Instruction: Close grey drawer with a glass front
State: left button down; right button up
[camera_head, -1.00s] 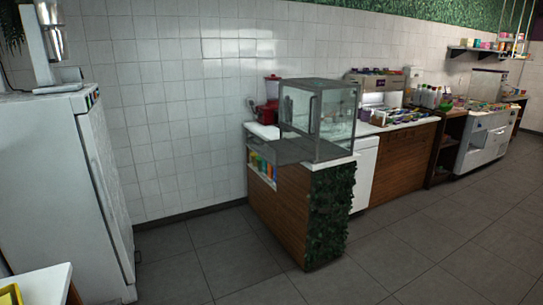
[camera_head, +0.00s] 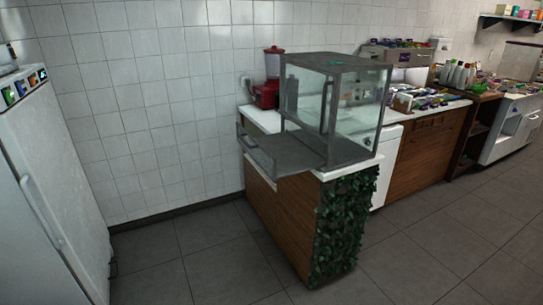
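A grey display case (camera_head: 334,108) with glass panes stands on the end of the white-topped counter. A grey drawer or tray-like part (camera_head: 268,153) sticks out from its lower left side, over the counter's left edge, so it stands open. Its outer end has a raised grey edge. Whether that front is glass cannot be told at this size. A vertical grey handle shows on the case's left face. Neither of my grippers is in view.
A red blender (camera_head: 268,82) stands on the counter behind the case. A white fridge (camera_head: 50,190) stands at the left. Leafy green panelling (camera_head: 345,225) covers the counter's end. Grey floor (camera_head: 210,265) between fridge and counter is clear.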

aim_at(281, 155)
jog(key=i+z, duration=0.1)
jog(key=i, duration=1)
